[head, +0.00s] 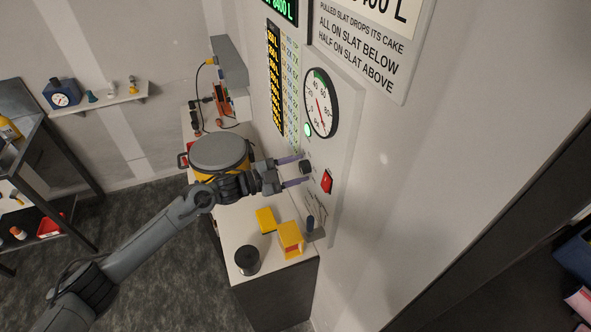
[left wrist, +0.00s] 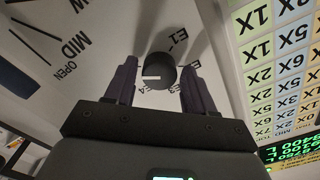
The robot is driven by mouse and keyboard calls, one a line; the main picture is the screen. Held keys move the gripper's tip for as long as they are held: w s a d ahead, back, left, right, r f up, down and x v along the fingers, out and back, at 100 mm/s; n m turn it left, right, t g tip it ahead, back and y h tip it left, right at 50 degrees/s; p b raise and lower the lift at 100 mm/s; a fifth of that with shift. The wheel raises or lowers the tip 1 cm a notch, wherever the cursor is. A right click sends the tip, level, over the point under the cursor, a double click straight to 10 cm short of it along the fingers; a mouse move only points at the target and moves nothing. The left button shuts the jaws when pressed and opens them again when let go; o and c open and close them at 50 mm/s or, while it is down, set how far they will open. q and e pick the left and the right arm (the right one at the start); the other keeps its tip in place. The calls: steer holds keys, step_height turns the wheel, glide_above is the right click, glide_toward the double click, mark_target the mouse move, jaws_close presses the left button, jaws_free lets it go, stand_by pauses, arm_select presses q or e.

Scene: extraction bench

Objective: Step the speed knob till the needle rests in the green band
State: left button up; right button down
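The speed knob (head: 305,167) is a small black knob on the white wall panel. In the left wrist view the knob (left wrist: 158,70) shows a white pointer line, with "E" labels printed around it. My left gripper (head: 291,171) is open, one finger on each side of the knob; gaps show between knob and fingers (left wrist: 159,88) in the left wrist view. The round gauge (head: 321,104) above the knob has a white face, a thin red needle and a green band near its top. The needle's exact reading is too small to tell. My right gripper is out of view.
A lit green lamp (head: 308,130) sits below the gauge, and a red switch (head: 327,181) right of the knob.

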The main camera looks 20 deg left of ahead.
arm_select(q)
steer(key=c, duration=0.7)
steer(key=shift+c, duration=0.2)
steer(key=n+p, duration=0.3)
steer(key=n, duration=0.3)
steer(key=shift+s+d+r+n, duration=0.1)
steer(key=shift+n, duration=0.2)
steer(key=n+p, duration=0.2)
steer(key=n, duration=0.3)
steer(key=o, duration=1.1)
steer(key=shift+c, duration=0.2)
